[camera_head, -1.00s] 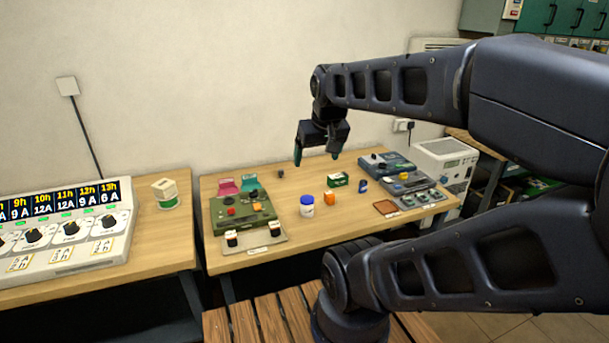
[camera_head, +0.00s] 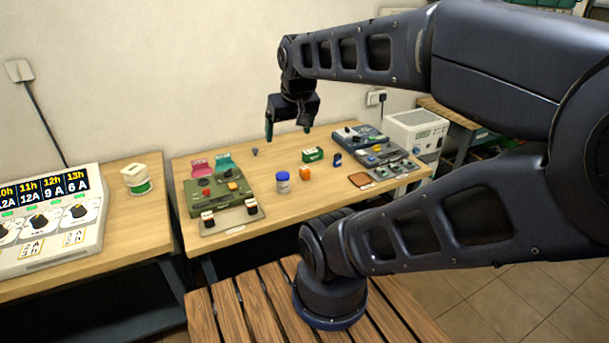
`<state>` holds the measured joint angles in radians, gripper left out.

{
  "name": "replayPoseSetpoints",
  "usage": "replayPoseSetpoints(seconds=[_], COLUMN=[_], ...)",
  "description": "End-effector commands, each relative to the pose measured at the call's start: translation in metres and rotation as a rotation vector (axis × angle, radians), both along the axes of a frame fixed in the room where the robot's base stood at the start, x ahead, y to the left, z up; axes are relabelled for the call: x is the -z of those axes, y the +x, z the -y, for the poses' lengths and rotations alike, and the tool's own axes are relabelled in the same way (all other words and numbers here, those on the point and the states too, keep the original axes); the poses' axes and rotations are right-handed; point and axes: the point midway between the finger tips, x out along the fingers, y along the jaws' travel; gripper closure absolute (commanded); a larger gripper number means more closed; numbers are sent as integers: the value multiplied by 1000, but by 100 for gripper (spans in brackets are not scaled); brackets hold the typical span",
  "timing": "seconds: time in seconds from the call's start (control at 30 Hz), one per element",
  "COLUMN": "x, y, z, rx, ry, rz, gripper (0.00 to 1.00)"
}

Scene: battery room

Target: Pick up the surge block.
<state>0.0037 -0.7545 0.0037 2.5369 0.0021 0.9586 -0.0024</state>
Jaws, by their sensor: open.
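I cannot tell for sure which item is the surge block. Several small items stand on the wooden bench: an orange block (camera_head: 305,174), a green and white box (camera_head: 313,155), a small dark blue block (camera_head: 337,160) and a tiny dark grey piece (camera_head: 255,152). My gripper (camera_head: 288,133) is open and empty, fingers pointing down, above the back of the bench. It appears between the grey piece and the green box, apart from all of them.
A green control unit (camera_head: 222,190) sits left on the bench (camera_head: 270,224), beside a blue-lidded jar (camera_head: 283,183). Dark instruments (camera_head: 385,155) and a brown pad (camera_head: 360,180) are at the right. A slatted wooden surface (camera_head: 240,310) is in front.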

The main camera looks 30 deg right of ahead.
Motion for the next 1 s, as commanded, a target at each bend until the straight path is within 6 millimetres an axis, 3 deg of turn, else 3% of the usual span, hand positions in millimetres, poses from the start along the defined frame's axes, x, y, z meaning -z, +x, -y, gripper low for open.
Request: replayPoseSetpoints(seconds=[0.27,0.33,0.37,0.67,0.83,1.0], x=[0,0,0,0,3,11], y=[0,0,0,2,19,51], z=[0,0,0,1,8,22], rx=[0,0,0,-4,-47,-141], ry=[0,0,0,-6,-70,-184], rz=[0,0,0,-3,-33,-94], gripper=[15,29,31,31,31,31])
